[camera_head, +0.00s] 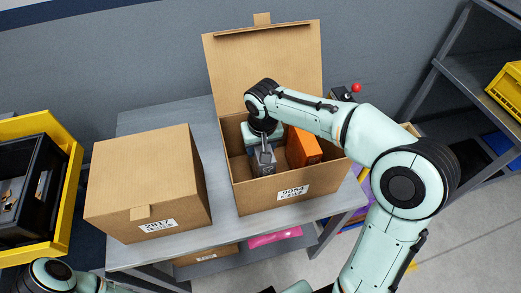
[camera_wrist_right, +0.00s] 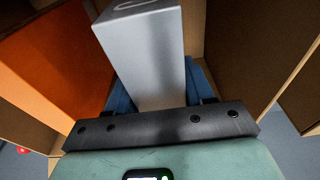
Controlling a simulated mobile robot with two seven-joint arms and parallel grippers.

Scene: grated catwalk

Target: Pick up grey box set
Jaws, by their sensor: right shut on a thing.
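The grey box (camera_head: 264,161) is inside the open cardboard box marked 9054 (camera_head: 290,192), near its left part. My right gripper (camera_head: 262,146) reaches down into that cardboard box and is shut on the grey box. In the right wrist view the grey box (camera_wrist_right: 145,50) stands between the blue fingers of my right gripper (camera_wrist_right: 155,85). An orange box (camera_head: 303,147) stands to the right of the grey box, inside the same cardboard box. The left arm shows only in part at the bottom left; its gripper is out of view.
A closed cardboard box marked 2817 (camera_head: 150,180) stands to the left on the grey metal table (camera_head: 219,190). A yellow crate (camera_head: 68,190) with a black bin is at far left. A shelf with a yellow bin (camera_head: 508,88) is at right. The open box's lid stands up behind.

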